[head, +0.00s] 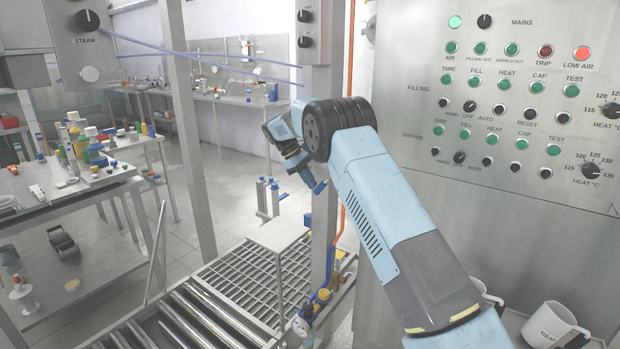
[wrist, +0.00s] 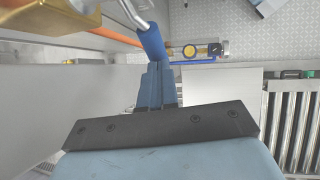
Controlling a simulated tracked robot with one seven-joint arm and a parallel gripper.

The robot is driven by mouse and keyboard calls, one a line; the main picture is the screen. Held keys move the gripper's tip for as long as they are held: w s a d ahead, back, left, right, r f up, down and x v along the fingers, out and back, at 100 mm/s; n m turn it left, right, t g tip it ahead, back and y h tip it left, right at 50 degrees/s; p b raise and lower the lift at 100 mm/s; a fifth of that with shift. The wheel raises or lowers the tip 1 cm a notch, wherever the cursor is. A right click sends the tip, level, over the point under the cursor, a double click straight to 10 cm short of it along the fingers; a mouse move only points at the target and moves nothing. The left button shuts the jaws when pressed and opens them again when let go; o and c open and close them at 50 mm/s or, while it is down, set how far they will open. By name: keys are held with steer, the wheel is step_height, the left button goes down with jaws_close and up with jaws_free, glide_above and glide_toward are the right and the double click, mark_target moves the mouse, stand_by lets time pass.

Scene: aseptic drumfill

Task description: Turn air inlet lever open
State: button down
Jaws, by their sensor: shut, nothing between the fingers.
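The air inlet lever appears to be the bent metal rod with a blue sleeve (wrist: 152,42) at the top of the wrist view. A brass-coloured body (wrist: 50,17), which looks like its valve, is at the upper left corner. My gripper (wrist: 157,68) is shut and empty, with its fingertips right at the lower end of the blue sleeve. I cannot tell whether they touch it. In the head view my gripper (head: 310,178) is beside the grey post, mostly hidden by my wrist. A small blue tip (head: 319,187) shows there; the valve body is hidden.
A grey post (head: 324,235) and an orange hose (head: 341,222) run close by my gripper. A yellow-and-blue fitting (head: 323,296) sits low on the post. The control panel (head: 500,200) stands right.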

mark_target(317, 191)
steer(key=shift+s+x, duration=0.2)
steer(key=shift+x, duration=1)
steer(key=shift+s+d+f+g+h, duration=0.1)
steer(key=shift+s+f+g+h, duration=0.1)
steer(key=shift+f+g+h, duration=0.25)
steer(key=shift+s+d+f, duration=0.1)
steer(key=shift+d+f, duration=0.1)
steer(key=shift+s+d+f+h, duration=0.25)
steer(key=shift+s+d+f, duration=0.25)
steer(key=shift+d, duration=0.2)
steer(key=shift+w+a+r, duration=0.1)
steer(key=shift+a+r, duration=0.15)
steer(key=shift+r, duration=0.05)
steer(key=v, duration=1.3)
